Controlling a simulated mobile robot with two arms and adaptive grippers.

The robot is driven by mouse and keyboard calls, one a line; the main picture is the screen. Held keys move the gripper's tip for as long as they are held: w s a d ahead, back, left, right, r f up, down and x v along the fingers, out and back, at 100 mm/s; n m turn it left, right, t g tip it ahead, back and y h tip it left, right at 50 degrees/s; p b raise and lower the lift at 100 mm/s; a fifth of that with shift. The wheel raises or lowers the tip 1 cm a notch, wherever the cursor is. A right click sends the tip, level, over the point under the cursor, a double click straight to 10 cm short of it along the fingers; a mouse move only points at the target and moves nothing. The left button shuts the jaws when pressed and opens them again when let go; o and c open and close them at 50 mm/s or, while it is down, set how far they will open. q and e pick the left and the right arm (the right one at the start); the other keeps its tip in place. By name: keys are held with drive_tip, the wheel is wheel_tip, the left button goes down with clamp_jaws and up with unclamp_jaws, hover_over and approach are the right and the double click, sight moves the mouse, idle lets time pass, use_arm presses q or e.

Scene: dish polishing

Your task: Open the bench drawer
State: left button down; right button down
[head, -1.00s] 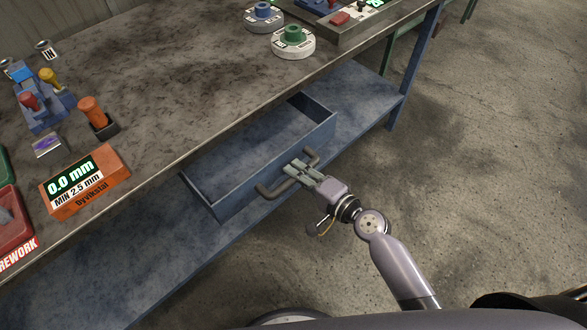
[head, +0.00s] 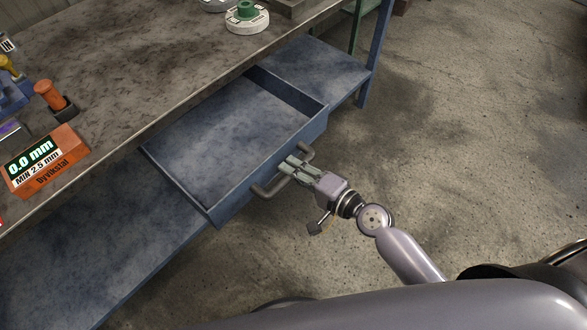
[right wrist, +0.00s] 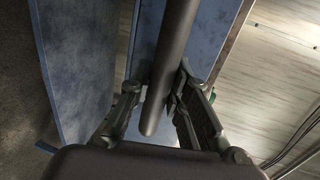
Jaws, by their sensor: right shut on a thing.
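The blue bench drawer (head: 225,135) is pulled well out from under the bench top in the head view, and its visible inside is empty. Its dark bar handle (head: 268,189) is on the front panel. My right gripper (head: 290,168) is shut on the handle, near its middle. In the right wrist view the handle (right wrist: 170,75) runs between the two fingers of my right gripper (right wrist: 160,110). My left gripper is not in view.
The worn bench top (head: 130,60) carries an orange gauge box (head: 45,160), an orange-handled tool (head: 52,96) and a green-knobbed disc (head: 246,18). A blue lower shelf (head: 90,250) lies below the drawer. Concrete floor (head: 460,120) is open to the right.

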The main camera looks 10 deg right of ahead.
drive_tip(key=c, duration=1.5)
unclamp_jaws()
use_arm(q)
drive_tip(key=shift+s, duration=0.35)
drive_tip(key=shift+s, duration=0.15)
use_arm(e)
drive_tip(key=shift+v, duration=6)
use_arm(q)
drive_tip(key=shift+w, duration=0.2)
